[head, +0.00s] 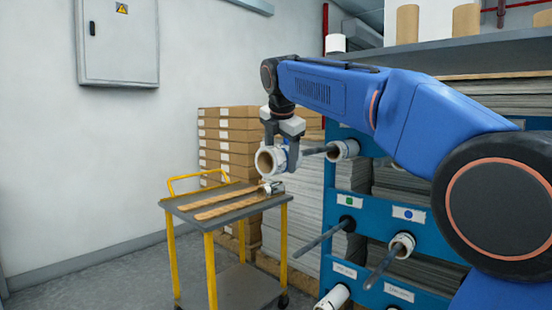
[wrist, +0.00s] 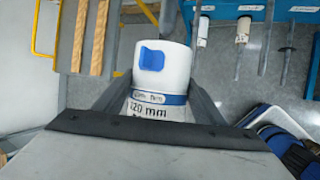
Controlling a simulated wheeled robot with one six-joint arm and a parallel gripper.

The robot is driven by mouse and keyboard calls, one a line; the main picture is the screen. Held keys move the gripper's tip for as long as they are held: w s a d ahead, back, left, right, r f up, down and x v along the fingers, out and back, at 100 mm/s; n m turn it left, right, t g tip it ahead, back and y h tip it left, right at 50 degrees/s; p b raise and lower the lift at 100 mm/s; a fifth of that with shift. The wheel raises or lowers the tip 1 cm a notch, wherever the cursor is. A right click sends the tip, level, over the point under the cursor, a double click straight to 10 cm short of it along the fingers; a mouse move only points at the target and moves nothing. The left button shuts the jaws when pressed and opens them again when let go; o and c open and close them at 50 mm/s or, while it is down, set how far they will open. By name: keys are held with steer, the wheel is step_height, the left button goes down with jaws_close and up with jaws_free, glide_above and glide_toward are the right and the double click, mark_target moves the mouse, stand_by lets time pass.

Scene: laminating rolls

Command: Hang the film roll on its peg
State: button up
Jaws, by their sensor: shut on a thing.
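My gripper (head: 282,146) is shut on a white film roll (head: 270,161) and holds it up in the air, above and beyond the trolley's right end. The roll's open brown core faces the head camera. In the wrist view the roll (wrist: 172,85) sits between the two fingers and shows a blue patch, a blue band and the print "120 mm". The blue rack (head: 382,226) on the right carries several pegs. One bare peg (head: 320,240) sticks out beside a green-marked label (head: 348,201). A peg with a roll (head: 402,244) is below a blue-marked label (head: 408,214).
An upper peg holds another roll (head: 344,149) close to my gripper. Stacked boxes (head: 222,140) stand behind. Floor at left is clear.

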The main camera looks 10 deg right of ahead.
mark_target(326, 147)
steer(key=shift+w+d, duration=2.5)
steer(key=shift+d, duration=0.9)
steer(key=shift+w+d, duration=2.45)
steer(key=shift+d, duration=1)
steer(key=shift+w+d, duration=2.5)
steer(key=shift+d, duration=0.9)
steer(key=o, duration=1.4)
steer(key=shift+a, duration=0.1)
